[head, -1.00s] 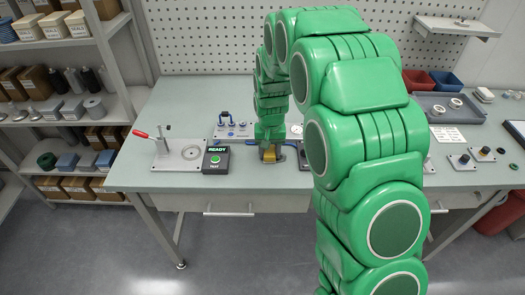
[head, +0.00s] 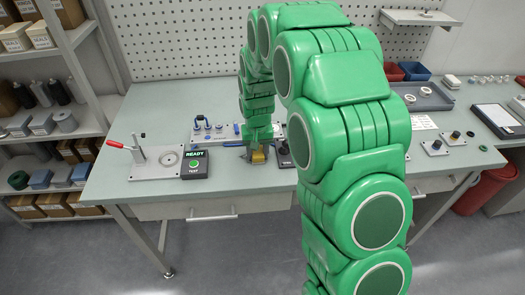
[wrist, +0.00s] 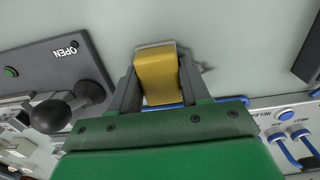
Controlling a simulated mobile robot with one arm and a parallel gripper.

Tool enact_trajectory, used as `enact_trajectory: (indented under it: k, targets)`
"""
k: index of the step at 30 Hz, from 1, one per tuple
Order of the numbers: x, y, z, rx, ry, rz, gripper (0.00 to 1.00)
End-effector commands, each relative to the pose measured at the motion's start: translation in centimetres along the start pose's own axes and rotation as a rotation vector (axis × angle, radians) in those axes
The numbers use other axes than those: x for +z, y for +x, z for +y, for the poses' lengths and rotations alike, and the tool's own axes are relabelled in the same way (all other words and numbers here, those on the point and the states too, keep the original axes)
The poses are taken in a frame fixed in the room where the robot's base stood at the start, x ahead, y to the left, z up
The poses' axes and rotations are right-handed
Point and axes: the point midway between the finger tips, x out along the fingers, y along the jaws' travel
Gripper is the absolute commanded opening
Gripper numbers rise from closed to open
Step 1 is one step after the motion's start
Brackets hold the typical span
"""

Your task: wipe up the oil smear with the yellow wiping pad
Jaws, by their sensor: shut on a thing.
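The yellow wiping pad (wrist: 158,76) is held between the two fingers of my gripper (wrist: 158,92), seen close up in the wrist view. In the head view the pad (head: 258,157) is small, at the front part of the bench below my gripper (head: 257,147). The pad is at or very near the bench top; I cannot tell whether it touches. The pad and fingers hide part of that area.
A box reading READY (head: 195,164) and a red-handled clamp fixture (head: 152,160) stand left of my gripper. In the wrist view, a dark unit marked OPEN with a black knob (wrist: 62,112) is left of the fingers. A blue-fitted panel (wrist: 290,125) is at right.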

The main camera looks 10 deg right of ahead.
Motion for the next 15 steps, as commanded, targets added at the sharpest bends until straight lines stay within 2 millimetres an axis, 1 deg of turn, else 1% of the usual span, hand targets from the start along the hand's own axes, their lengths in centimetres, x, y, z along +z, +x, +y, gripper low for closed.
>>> enact_trajectory:
  k: [15]
  targets:
    - [0.0,0.1,-4.7,0.001,-0.003,0.000,0.13]
